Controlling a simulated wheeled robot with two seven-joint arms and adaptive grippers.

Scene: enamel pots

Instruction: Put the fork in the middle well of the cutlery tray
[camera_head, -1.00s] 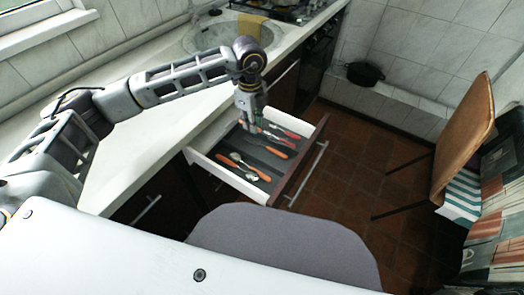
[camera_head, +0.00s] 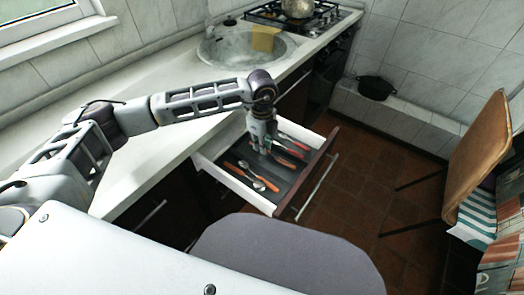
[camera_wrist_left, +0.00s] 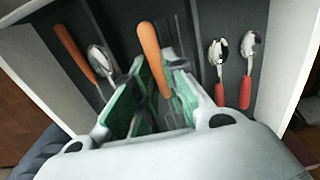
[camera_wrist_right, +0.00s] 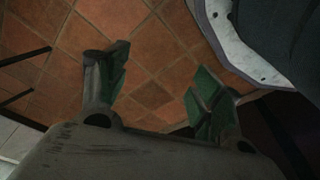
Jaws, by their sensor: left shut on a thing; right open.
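The cutlery tray (camera_head: 284,181) is dark and sits inside the open white-sided drawer. My left gripper (camera_head: 266,147) is low over it. In the left wrist view my left gripper (camera_wrist_left: 160,82) is shut on the fork (camera_wrist_left: 150,50), whose orange handle points away from the palm. The fork's metal end is hidden between the fingers, so I cannot tell whether it touches the tray. The fork's handle also shows in the head view (camera_head: 283,161). My right gripper (camera_wrist_right: 157,75) is open and empty above the tiled floor.
An orange handle (camera_wrist_left: 74,52) and a spoon (camera_wrist_left: 101,62) lie left of my fingers in the left wrist view. Two red-handled spoons (camera_wrist_left: 218,60) (camera_wrist_left: 247,62) lie on the right. The drawer front (camera_head: 308,176) stands out from the counter.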

